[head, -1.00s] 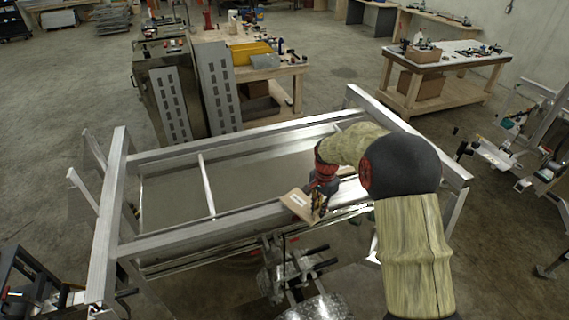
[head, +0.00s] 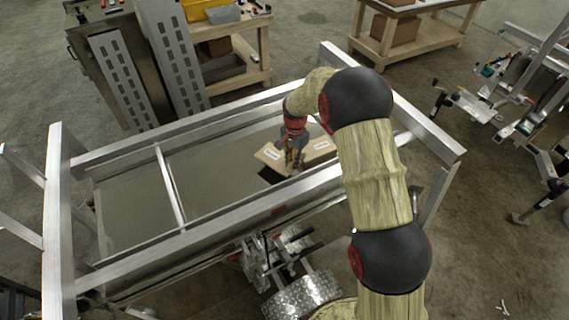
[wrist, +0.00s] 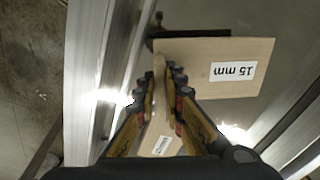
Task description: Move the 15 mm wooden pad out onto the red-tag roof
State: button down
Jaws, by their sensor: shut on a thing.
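The wooden pad (head: 267,156), flat and tan with a white label, sticks out to the left of my gripper (head: 291,162). In the wrist view the pad (wrist: 238,48) reads "15 mm", upside down. My gripper (wrist: 160,88) appears shut on its edge, with the fingers hiding that part. A second labelled wooden piece (head: 318,151) shows just right of the gripper; its label is too small to read.
The aluminium trailer frame surrounds the gripper, with a crossbar (head: 170,187) to the left and a raised end rail (head: 395,100) to the right. A workbench (head: 235,70) and slotted metal ramps (head: 122,80) stand behind. Wheeled equipment (head: 520,125) stands to the right.

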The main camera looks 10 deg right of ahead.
aim_at(293, 171)
jog(key=shift+w+f, duration=0.15)
jog(key=shift+f, duration=0.75)
notch_tip(293, 171, down, 4)
jog(key=shift+r+p, duration=0.25)
jog(key=shift+p, duration=0.3)
jog(key=shift+f, duration=0.15)
jog(key=c, duration=2)
grip_release()
jog(key=shift+f, duration=0.1)
jog(key=shift+o, duration=0.5)
